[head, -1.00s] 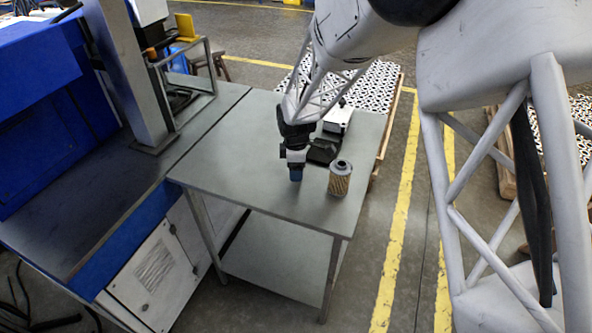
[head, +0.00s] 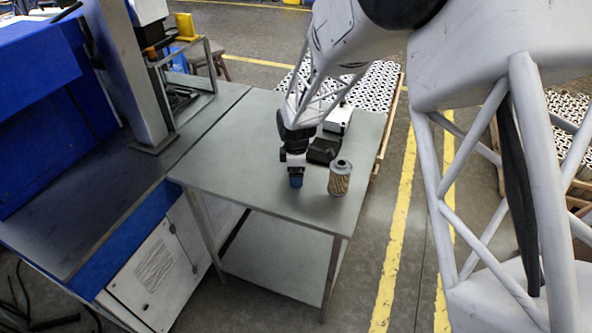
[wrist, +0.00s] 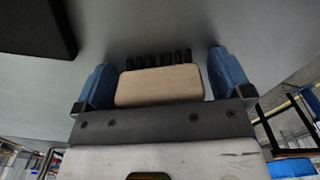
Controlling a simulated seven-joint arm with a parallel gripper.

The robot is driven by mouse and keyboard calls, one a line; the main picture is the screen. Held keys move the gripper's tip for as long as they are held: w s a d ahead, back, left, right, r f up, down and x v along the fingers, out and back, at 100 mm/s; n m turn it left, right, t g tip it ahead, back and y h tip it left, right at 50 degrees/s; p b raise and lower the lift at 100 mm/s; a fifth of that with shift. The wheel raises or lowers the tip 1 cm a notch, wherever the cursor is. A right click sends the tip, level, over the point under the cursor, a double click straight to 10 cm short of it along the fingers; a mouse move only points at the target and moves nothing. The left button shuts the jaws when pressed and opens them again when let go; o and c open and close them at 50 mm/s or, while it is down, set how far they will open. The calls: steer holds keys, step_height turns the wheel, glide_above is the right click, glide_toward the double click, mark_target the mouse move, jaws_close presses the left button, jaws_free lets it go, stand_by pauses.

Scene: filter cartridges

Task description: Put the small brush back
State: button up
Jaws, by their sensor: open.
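The small brush, a tan block (wrist: 158,87) with a row of black bristles, lies between the two blue fingers of my gripper (wrist: 162,76) in the wrist view. The fingers are open, one on either side of it, with narrow gaps at its ends. In the head view my gripper (head: 296,181) points down, low over the grey table (head: 240,170), left of the filter cartridge. The brush cannot be made out there, hidden by the gripper.
A filter cartridge (head: 340,179) with a tan body and grey cap stands near the right edge. A black box (head: 322,151) and a white-topped device (head: 338,119) are behind it. The table's left and front are clear.

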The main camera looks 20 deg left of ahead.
step_height(320, 180, up, 12)
steer(key=shift+r, duration=0.15)
stand_by(0.7)
steer(key=shift+d, duration=0.1)
stand_by(0.8)
steer(key=shift+d+r, duration=0.25)
steer(key=s+d+r+m, duration=0.3)
steer(key=d+r+m, duration=0.15)
steer(key=d, duration=0.45)
steer(key=s+d+r+m+t, duration=0.1)
steer(key=s+d+r+m, duration=0.3)
steer(key=d, duration=0.5)
steer(key=s+d+r+m, duration=0.2)
steer(key=d+r, duration=0.3)
steer(key=d, duration=0.4)
steer(key=s+d+r+m+t, duration=0.1)
steer(key=s+d+r+m, duration=0.1)
steer(key=s+d+m, duration=1)
steer(key=s+d, duration=0.5)
steer(key=s, duration=0.4)
steer(key=shift+s+d+t, duration=0.2)
steer(key=shift+d+t, duration=0.1)
steer(key=shift+d, duration=0.1)
